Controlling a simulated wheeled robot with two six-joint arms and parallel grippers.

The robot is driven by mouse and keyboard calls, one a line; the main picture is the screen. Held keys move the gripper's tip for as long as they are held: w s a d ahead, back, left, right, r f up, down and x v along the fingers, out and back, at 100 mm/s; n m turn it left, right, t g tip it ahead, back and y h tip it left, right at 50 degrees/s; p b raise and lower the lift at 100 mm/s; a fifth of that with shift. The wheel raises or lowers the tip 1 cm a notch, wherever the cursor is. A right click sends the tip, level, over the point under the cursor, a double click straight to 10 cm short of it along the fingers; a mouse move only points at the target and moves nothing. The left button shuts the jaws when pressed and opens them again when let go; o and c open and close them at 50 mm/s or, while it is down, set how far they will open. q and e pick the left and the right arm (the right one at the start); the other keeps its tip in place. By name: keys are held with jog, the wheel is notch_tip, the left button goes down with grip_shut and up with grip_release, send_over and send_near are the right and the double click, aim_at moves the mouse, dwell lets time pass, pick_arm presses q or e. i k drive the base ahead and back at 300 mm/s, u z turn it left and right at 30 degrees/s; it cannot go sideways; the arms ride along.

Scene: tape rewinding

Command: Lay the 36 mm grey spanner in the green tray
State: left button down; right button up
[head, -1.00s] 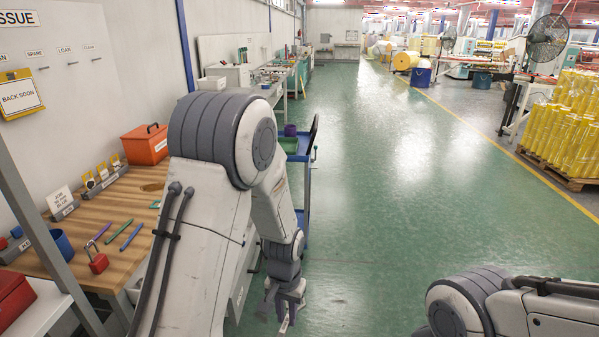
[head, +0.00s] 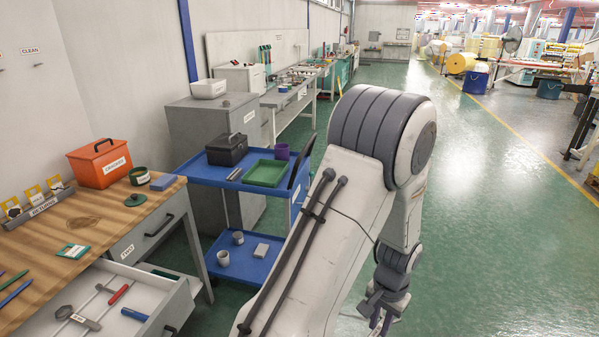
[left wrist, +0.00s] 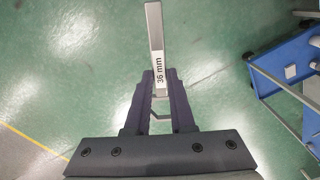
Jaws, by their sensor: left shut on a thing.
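My left gripper (head: 380,312) hangs over the open floor, right of the blue trolley. In the left wrist view its fingers (left wrist: 158,76) are shut on the 36 mm grey spanner (left wrist: 154,32), whose white label reads "36 mm". The bar sticks out beyond the fingertips; part of the spanner is hidden by the gripper. The green tray (head: 265,173) lies on the trolley's top shelf and looks empty. My right gripper is not in view.
The blue trolley (head: 205,172) carries a black toolbox (head: 227,149), a purple cup (head: 282,151) and a dark upright panel (head: 299,171). An open drawer (head: 105,305) with tools juts from the wooden bench (head: 95,215).

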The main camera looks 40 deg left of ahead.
aim_at(266, 176)
jog(key=u, duration=0.4)
jog(key=i, duration=1.6)
jog(key=u, duration=0.85)
